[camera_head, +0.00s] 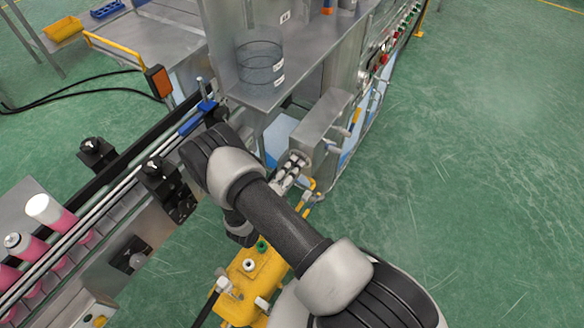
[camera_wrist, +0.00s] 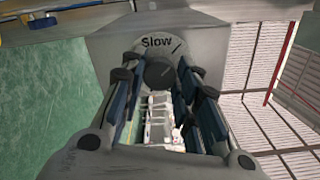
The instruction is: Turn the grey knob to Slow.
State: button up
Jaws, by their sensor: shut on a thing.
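The grey knob (camera_wrist: 158,72) is round and dark, on the face of a grey metal box (camera_wrist: 112,45) in the wrist view. The printed word "Slow" (camera_wrist: 158,42) stands just above it, with a short slanted mark to its right. My gripper (camera_wrist: 161,78) has a finger on each side of the knob and is shut on it. The way the knob points is too dim to tell. In the head view the box (camera_head: 322,122) is at the centre, and my gripper (camera_head: 291,170) reaches its near face, partly behind my arm. The knob is not clear there.
A yellow unit (camera_head: 250,270) stands close below my arm. A metal shelf with a clear cylinder (camera_head: 260,62) is above the box. Green floor (camera_head: 480,180) is open on the right.

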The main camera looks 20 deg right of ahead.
jog(key=o, duration=1.1)
jog(key=shift+c, duration=0.2)
jog(key=v, duration=1.2)
